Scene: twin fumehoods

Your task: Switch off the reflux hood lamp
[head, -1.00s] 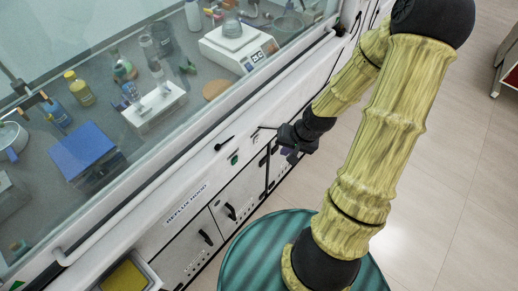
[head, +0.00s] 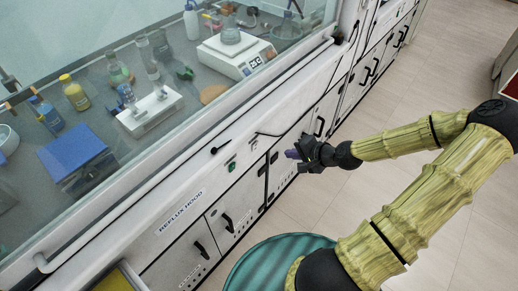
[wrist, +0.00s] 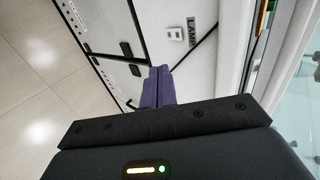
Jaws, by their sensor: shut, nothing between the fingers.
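The reflux hood's front panel (head: 120,238) carries the printed words REFLUX HOOD in the head view. A small white switch plate (wrist: 175,34) beside a LAMP label (wrist: 192,34) shows in the wrist view, ahead of and slightly right of my fingertips. In the head view a small switch (head: 254,144) and a green button (head: 231,166) sit on the front panel. A gap to the switch plate remains visible. The switch's position is too small to tell.
Cabinet doors with black handles (head: 228,222) line the front below the panel. Behind the glass sash stand a blue box (head: 75,155), bottles and a balance (head: 235,55). A teal round surface (head: 270,262) is at the bottom. Floor (head: 420,110) at right is open.

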